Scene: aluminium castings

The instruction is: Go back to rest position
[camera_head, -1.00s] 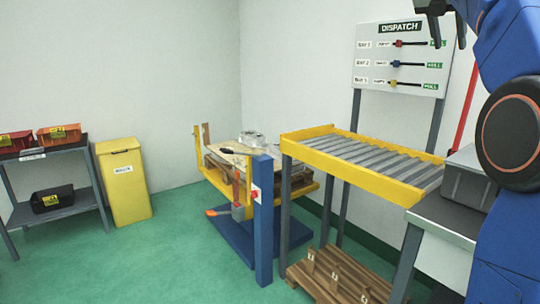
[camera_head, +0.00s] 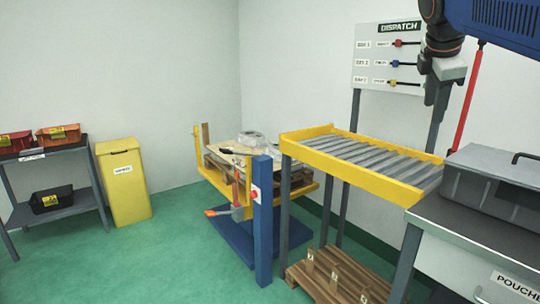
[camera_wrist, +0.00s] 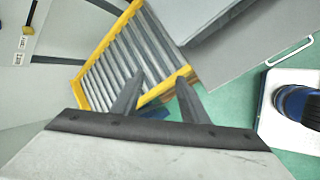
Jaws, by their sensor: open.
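My gripper (camera_head: 436,97) hangs at the upper right of the head view, pointing down in front of the dispatch board and above the roller conveyor's right end. In the wrist view my gripper (camera_wrist: 160,92) shows two dark fingers spread apart with nothing between them. The yellow-framed roller conveyor (camera_head: 340,172) lies below it, empty on its rollers. It also shows beyond the fingers in the wrist view (camera_wrist: 118,62). My blue arm reaches in from the upper right corner of the head view.
The dispatch board (camera_head: 385,55) stands behind the conveyor. A grey lidded box (camera_head: 500,180) sits on the bench at right. A blue lift table (camera_head: 262,215) bears a pallet with castings (camera_head: 252,138). A yellow bin (camera_head: 124,185) and a shelf (camera_head: 60,148) stand left. Green floor between is clear.

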